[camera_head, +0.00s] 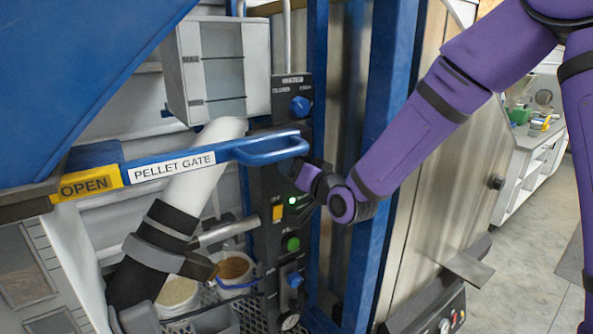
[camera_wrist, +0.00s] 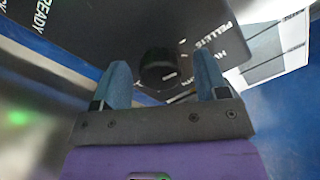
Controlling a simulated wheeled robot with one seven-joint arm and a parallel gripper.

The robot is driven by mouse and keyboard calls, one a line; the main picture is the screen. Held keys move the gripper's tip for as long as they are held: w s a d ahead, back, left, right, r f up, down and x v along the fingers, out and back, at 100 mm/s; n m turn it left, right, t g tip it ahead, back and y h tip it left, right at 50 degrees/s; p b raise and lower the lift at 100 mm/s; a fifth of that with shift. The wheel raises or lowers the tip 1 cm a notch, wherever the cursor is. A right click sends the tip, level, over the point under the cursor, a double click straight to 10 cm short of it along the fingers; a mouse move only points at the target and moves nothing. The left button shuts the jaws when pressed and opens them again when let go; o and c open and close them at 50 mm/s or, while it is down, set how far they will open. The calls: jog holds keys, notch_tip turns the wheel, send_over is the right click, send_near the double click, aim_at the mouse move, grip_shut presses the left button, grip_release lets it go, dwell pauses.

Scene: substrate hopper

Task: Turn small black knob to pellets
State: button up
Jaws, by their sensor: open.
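The small black knob (camera_wrist: 158,70) is round and dark on a black panel in the wrist view. White PELLETS lettering (camera_wrist: 215,36) stands to its upper right. My gripper (camera_wrist: 160,62) has its two blue fingers open, one on each side of the knob as seen in this view. I cannot tell whether they touch it. In the head view my gripper (camera_head: 308,168) is at the black control panel (camera_head: 272,180), and it hides the small knob there.
A blue PELLET GATE handle (camera_head: 270,150) marked OPEN juts out just left of my gripper. A blue knob (camera_head: 300,106) is above; an orange switch (camera_head: 278,213), a green knob (camera_head: 291,243) and another blue knob (camera_head: 295,280) are below. A blue post (camera_head: 380,170) stands to the right.

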jog(key=v, duration=1)
jog(key=shift+d, duration=0.2)
jog(key=shift+s, duration=0.2)
